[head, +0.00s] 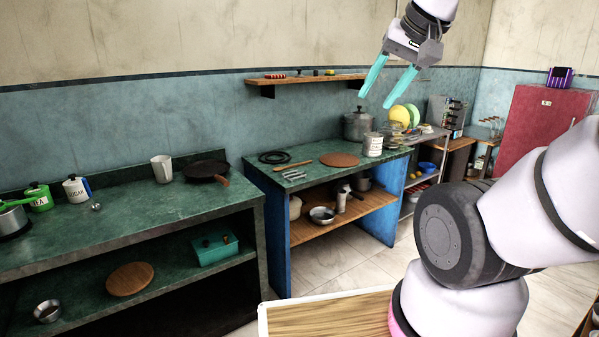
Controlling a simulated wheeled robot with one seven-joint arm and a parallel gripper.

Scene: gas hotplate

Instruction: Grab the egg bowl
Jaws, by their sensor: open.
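My gripper (375,101) is high in the upper right of the head view, with its two teal fingers apart and nothing between them. It hangs in front of the back wall, apart from the counters. I cannot make out eggs in any bowl, so I cannot tell which one is the egg bowl. A metal bowl (322,215) sits on the wooden shelf under the middle counter. Another small metal bowl (47,311) is on the lower left shelf. A blue bowl (427,167) is on the shelving at the right.
The left green counter (130,219) holds a white mug (162,169), a dark pan (206,171) and canisters. The middle counter holds a lidded pot (357,125) and a white can (373,144). A wall shelf (310,82) is behind my gripper. A red cabinet (540,125) stands right.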

